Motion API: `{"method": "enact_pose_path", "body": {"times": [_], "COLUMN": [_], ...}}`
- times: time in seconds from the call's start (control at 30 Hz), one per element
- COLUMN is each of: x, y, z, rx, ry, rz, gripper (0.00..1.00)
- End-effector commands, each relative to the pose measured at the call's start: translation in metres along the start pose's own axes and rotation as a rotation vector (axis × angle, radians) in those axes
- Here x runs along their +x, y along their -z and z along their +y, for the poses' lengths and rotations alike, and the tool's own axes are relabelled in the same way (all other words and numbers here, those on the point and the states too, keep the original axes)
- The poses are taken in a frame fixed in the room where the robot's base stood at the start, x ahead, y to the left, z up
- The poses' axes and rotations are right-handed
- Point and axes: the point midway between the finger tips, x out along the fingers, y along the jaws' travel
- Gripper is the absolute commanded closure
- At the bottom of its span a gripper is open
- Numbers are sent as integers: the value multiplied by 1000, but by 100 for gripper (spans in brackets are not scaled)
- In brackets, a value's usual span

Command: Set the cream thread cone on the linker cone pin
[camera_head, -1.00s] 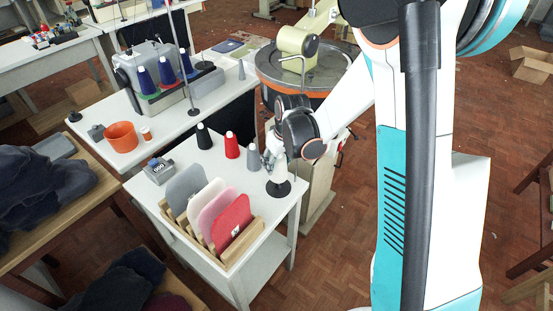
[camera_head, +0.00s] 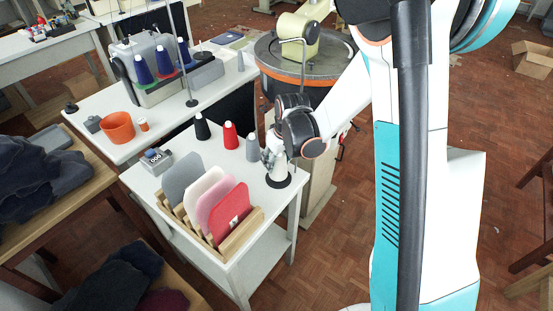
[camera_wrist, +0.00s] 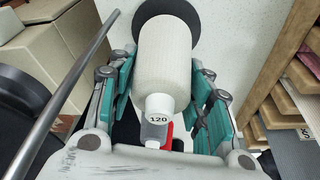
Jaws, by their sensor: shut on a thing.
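The cream thread cone (camera_head: 281,171) is upright at the right back corner of the white table, over a black round base (camera_head: 278,181). In the wrist view the cream cone (camera_wrist: 166,60) has its narrow white end, marked 120, toward the camera. Its wide end is at the black disc (camera_wrist: 150,14). My gripper (camera_head: 272,156) is shut on the cone, with teal fingers at both sides (camera_wrist: 163,92). The pin is hidden, and I cannot tell whether the cone rests fully on the base. The linker (camera_head: 300,72) with its orange rim stands behind.
Black (camera_head: 201,127), red (camera_head: 230,136) and grey (camera_head: 252,148) cones stand left of my gripper. A wooden rack (camera_head: 236,243) with coloured panels fills the table front. A grey counter (camera_head: 155,160) stands at the left. A bent metal rod (camera_head: 303,65) rises close behind my arm.

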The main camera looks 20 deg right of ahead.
Motion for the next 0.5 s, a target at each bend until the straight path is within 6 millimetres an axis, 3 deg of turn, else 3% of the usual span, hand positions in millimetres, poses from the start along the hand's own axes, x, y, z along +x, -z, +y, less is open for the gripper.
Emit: {"method": "enact_pose_path", "body": {"times": [0.5], "x": [6], "y": [-2], "z": [0], "rx": [0], "ry": [0], "rz": [0], "gripper": [81]}}
